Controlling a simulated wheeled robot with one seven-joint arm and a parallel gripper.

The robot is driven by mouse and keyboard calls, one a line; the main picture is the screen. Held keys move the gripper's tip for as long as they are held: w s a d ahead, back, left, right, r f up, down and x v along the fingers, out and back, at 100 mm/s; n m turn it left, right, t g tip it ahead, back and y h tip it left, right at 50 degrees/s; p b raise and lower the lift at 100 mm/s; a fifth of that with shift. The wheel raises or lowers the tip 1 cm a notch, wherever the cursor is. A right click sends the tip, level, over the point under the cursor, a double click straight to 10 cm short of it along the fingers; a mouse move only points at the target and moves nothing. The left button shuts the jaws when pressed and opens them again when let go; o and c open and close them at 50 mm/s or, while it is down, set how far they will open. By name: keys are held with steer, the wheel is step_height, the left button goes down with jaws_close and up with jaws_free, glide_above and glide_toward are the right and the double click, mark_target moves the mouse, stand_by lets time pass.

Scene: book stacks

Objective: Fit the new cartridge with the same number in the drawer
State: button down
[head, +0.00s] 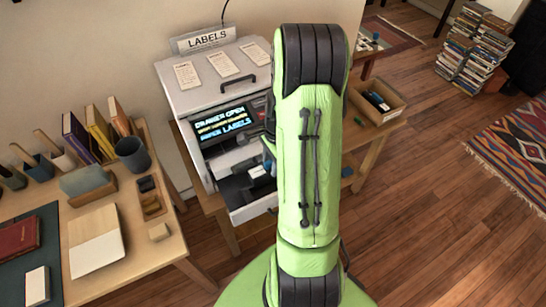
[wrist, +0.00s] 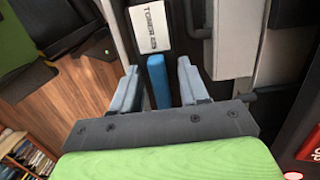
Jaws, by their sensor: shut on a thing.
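The label printer (head: 215,85) stands with its drawer (head: 252,207) pulled out. Its screen (head: 222,124) reads "DRAWER OPEN" above smaller text that I cannot read surely. My gripper (wrist: 157,77) is shut on the blue tab (wrist: 158,82) of a cartridge. The cartridge has a white label (wrist: 151,28) reading "TONER" and a number too small to be sure of. In the head view, dark parts (head: 240,187) show in the drawer, and my arm hides most of the gripper. I cannot tell whether the held cartridge is seated in the drawer.
An open cardboard box (head: 394,108) right of the printer holds a dark cartridge (head: 377,101). The left desk (head: 150,245) carries books, a cup (head: 133,154) and boxes. Stacked books (head: 472,48) and a patterned rug (head: 520,145) lie right. Wooden floor (head: 430,200) is clear.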

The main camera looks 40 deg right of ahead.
steer(key=shift+s+f, duration=0.1)
steer(key=shift+a+f+b, duration=0.1)
steer(key=shift+f+b, duration=0.2)
steer(key=shift+b, duration=0.1)
steer(key=shift+f+b, duration=1.9)
steer(key=shift+f, duration=0.55)
steer(key=shift+f, duration=0.4)
steer(key=shift+f+b, duration=1.4)
steer(key=shift+f, duration=0.05)
steer(key=shift+c, duration=2.4)
jaws_free()
steer(key=r+p, duration=0.1)
steer(key=r, duration=0.4)
steer(key=d+r+p, duration=0.1)
steer(key=r+p, duration=0.1)
steer(key=r, duration=0.3)
steer(key=d+r+p, duration=0.1)
steer(key=r+p, duration=0.1)
steer(key=r, duration=0.3)
steer(key=shift+s+r, duration=0.3)
steer(key=shift+r, duration=0.1)
